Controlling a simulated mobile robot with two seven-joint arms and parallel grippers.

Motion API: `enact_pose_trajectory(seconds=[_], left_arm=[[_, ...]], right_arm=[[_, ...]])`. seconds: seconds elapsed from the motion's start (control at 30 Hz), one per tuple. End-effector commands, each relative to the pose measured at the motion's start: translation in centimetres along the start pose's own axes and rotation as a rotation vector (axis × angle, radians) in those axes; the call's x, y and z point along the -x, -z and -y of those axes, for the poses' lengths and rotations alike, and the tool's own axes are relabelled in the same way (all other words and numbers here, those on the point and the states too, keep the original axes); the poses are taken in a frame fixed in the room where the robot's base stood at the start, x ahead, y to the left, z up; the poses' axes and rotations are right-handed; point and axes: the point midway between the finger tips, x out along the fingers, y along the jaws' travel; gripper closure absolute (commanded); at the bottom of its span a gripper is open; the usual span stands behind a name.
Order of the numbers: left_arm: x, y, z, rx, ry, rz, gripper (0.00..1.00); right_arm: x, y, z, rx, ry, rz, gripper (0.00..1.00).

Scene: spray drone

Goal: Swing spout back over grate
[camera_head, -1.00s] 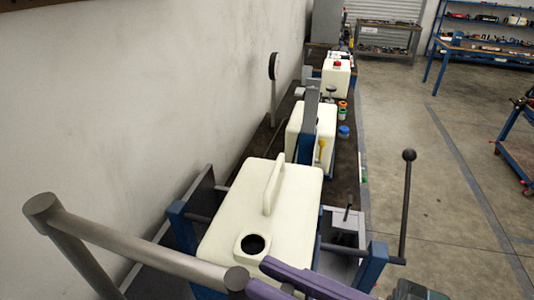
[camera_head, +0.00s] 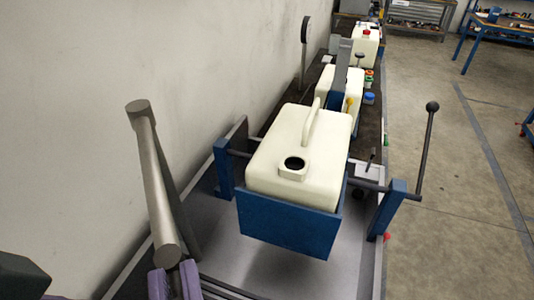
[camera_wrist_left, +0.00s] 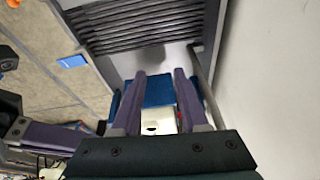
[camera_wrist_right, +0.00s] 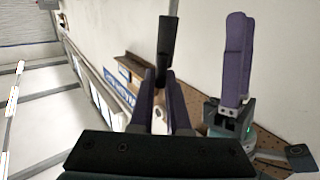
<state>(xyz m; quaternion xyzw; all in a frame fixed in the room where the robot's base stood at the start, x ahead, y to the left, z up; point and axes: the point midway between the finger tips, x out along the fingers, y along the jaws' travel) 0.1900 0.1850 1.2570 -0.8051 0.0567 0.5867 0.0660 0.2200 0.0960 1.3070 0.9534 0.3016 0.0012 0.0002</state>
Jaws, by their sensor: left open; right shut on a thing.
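The spout (camera_head: 152,185) is a grey metal pipe with a jointed far end at the left of the head view. Its near end hangs just above my right gripper (camera_head: 175,282). The purple fingers are shut on the spout there; in the right wrist view they close on a dark cylinder (camera_wrist_right: 166,45). The grate (camera_head: 225,289) shows as dark slats at the bottom edge, just right of the fingers; it shows wider in the left wrist view (camera_wrist_left: 140,28). My left gripper (camera_wrist_left: 157,78) is open and empty, facing the blue cradle (camera_wrist_left: 158,92).
A white canister (camera_head: 300,150) sits in a blue tilting cradle (camera_head: 285,228) right of the spout, with a black-knobbed lever (camera_head: 427,150). The wall (camera_head: 70,130) is close on the left. More canisters stand behind on the dark bench.

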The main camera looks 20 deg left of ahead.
Motion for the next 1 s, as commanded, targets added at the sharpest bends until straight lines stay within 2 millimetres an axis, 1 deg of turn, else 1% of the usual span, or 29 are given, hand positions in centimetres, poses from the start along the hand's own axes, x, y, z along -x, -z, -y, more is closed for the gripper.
enact_pose_trajectory(seconds=[0.2,0.57,0.6,0.83,1.0], left_arm=[[-0.16,-0.03,-0.06,0.001,-0.001,0.0,0.56],[-0.15,0.05,-0.33,0.01,-0.009,-0.002,0.56],[-0.15,0.05,-0.33,0.011,-0.009,-0.002,0.56],[-0.15,0.07,-0.32,0.01,-0.009,-0.003,0.56],[-0.15,0.07,-0.28,0.009,-0.008,-0.003,0.56]], right_arm=[[-0.12,-0.04,0.93,-0.001,0.016,0.002,1.0],[-0.08,-0.08,1.25,-0.002,0.023,0.004,1.0],[-0.08,-0.09,1.27,-0.002,0.024,0.005,0.83],[-0.08,-0.1,1.15,-0.002,0.021,0.005,0.57],[-0.1,-0.08,1.04,-0.002,0.019,0.003,0.57]])
